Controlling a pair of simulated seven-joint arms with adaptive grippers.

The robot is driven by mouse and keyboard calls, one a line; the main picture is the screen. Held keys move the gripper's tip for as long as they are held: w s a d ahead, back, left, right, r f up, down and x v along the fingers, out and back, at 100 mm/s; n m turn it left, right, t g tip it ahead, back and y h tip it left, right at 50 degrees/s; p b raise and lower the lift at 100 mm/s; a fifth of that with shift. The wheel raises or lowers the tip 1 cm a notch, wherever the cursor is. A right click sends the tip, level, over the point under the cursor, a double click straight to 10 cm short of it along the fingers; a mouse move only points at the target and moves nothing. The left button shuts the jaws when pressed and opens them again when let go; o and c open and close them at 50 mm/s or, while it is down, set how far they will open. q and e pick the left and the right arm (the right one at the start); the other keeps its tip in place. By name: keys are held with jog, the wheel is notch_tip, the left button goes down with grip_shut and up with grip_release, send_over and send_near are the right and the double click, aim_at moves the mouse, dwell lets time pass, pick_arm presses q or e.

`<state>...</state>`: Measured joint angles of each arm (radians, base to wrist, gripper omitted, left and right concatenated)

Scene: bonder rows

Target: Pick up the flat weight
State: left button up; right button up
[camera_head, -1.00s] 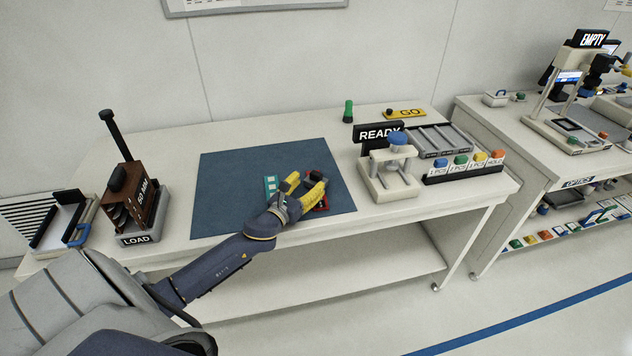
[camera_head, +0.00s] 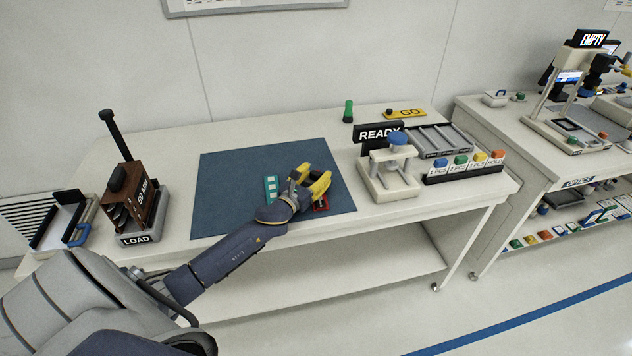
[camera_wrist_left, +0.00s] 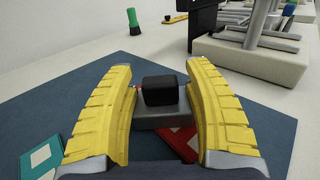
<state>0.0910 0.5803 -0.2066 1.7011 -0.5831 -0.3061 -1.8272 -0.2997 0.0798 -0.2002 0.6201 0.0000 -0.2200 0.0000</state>
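The flat weight (camera_wrist_left: 160,113) is a grey slab with a black block-shaped knob (camera_wrist_left: 160,90) on top. In the left wrist view it stands upright on the blue mat, between the two yellow fingers. My left gripper (camera_wrist_left: 163,100) is open around it, with a gap showing on the left side; the right finger is close to the knob. In the head view my left gripper (camera_head: 312,181) is low over the right part of the mat and mostly hides the weight. My right gripper is not in view.
A red frame (camera_head: 321,205) lies beside the weight on the blue mat (camera_head: 225,200). A teal card (camera_head: 271,190) lies to its left. The READY press (camera_head: 390,180) stands right of the mat. The LOAD rack (camera_head: 145,232) stands at the left. The mat's left half is clear.

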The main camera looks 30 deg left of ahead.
pick_arm(q)
grip_shut()
jog(key=shift+r, duration=0.1)
dwell(0.3)
